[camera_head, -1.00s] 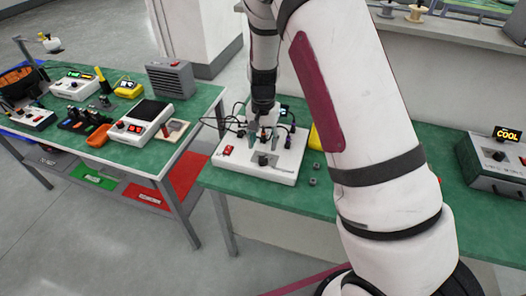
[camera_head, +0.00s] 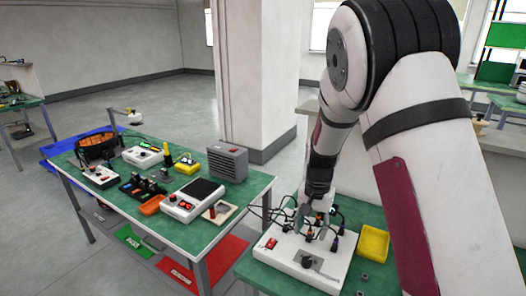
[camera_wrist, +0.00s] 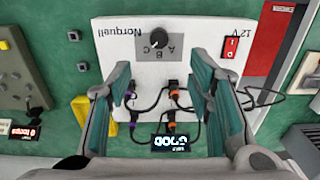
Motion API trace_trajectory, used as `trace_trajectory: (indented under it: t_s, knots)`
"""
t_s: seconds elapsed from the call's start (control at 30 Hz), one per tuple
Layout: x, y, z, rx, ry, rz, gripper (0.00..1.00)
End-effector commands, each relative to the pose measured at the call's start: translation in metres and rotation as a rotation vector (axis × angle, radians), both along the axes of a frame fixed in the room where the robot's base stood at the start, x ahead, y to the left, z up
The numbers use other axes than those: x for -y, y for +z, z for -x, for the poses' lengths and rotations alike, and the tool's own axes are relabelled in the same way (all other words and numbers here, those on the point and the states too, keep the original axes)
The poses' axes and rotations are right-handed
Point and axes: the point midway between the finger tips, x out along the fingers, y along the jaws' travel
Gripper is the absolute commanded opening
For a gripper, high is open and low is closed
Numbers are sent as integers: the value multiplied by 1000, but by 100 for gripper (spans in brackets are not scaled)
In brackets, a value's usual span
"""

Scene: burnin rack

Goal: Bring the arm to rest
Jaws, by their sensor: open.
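My gripper (camera_head: 307,222) points down over the white test board (camera_head: 290,262) on the green bench at the right. In the wrist view its two teal-padded fingers (camera_wrist: 162,85) stand wide apart, with nothing between the pads. The board also shows in the wrist view (camera_wrist: 118,45), with a selector knob (camera_wrist: 157,38) marked A, B, C and a red switch (camera_wrist: 231,47). Several dark plugs with cables sit at the board's near edge in that view, below and between the fingers. A small lit display (camera_wrist: 170,142) is beside them. Finger contact with the board cannot be told.
A yellow tray (camera_head: 373,243) lies right of the board, with small grey pieces in front. The left green table (camera_head: 110,193) holds several devices, including a grey vented box (camera_head: 228,163). A white pillar (camera_head: 250,75) stands behind. Floor is open beyond the left table.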

Motion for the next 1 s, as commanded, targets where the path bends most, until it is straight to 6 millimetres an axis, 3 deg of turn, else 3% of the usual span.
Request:
trace_trajectory:
  t_s: [0.27, 0.5, 0.7, 1.0]
  knots:
    - [-5, 96, 40, 103, 116, -54, 47]
    - [-7, 169, 97, 203, 251, -63, 47]
    - [-6, 212, 151, 290, 366, -34, 47]
    - [-2, 244, 235, 406, 528, 71, 47]
